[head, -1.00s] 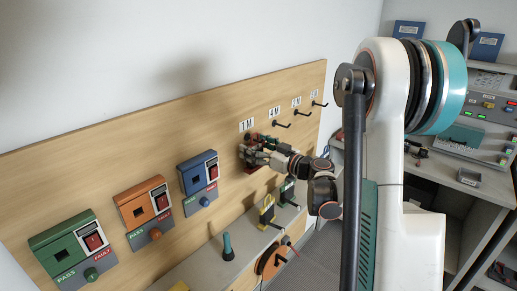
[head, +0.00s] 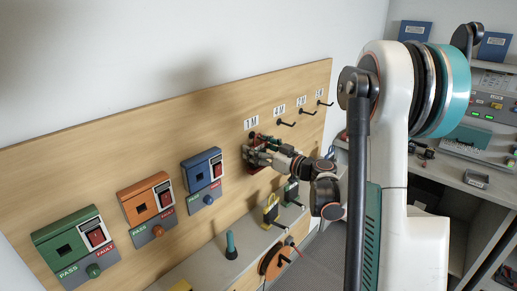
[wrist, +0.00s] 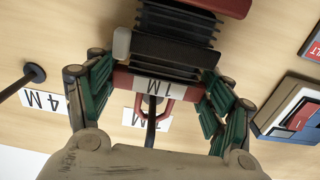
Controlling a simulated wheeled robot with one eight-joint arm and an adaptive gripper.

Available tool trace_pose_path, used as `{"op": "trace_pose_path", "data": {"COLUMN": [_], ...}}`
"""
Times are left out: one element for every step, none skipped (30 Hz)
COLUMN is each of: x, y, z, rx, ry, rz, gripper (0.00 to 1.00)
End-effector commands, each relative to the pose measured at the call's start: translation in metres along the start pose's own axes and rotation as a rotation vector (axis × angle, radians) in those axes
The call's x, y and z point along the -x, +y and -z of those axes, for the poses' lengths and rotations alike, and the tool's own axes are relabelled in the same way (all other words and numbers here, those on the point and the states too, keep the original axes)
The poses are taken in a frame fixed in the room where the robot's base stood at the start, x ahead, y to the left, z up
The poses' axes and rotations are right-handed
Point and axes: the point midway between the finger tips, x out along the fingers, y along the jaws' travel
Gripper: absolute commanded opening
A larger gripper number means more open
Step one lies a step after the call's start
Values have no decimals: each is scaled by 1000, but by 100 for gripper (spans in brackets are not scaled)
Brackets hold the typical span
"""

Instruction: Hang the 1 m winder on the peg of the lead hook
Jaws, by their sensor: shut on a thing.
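The winder (wrist: 158,83) has red bars, dark wound lead and a white 1M tag. In the wrist view my gripper (wrist: 158,92) has its green fingers on both sides of it and is shut on it. A red loop (wrist: 168,113) shows at its tagged end. A dark peg (wrist: 151,130) under the board's 1M label (wrist: 133,118) overlaps this loop; I cannot tell whether it passes through. In the head view my gripper (head: 262,153) is just below the 1M label (head: 251,123) and hides most of the winder and that peg.
More labelled pegs, including the 4M one (head: 286,123), stand bare to the right on the wooden board (head: 110,150). Green, orange and blue test boxes (head: 201,175) are on the left. A shelf below holds a yellow winder (head: 270,210) and a teal-handled item (head: 230,245).

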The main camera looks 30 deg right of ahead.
Motion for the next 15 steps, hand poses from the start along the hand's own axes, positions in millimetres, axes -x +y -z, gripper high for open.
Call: {"op": "trace_pose_path", "data": {"x": [0,0,0,0,0,0,0,0,0,0,0,0,0,0,0], "y": [0,0,0,0,0,0,0,0,0,0,0,0,0,0,0], "z": [0,0,0,0,0,0,0,0,0,0,0,0,0,0,0], "rx": [0,0,0,0,0,0,0,0,0,0,0,0,0,0,0], "ry": [0,0,0,0,0,0,0,0,0,0,0,0,0,0,0], "rz": [0,0,0,0,0,0,0,0,0,0,0,0,0,0,0], "gripper": [78,85,94,97,97,97,97,97,97,97,97,97,97,97,97]}}
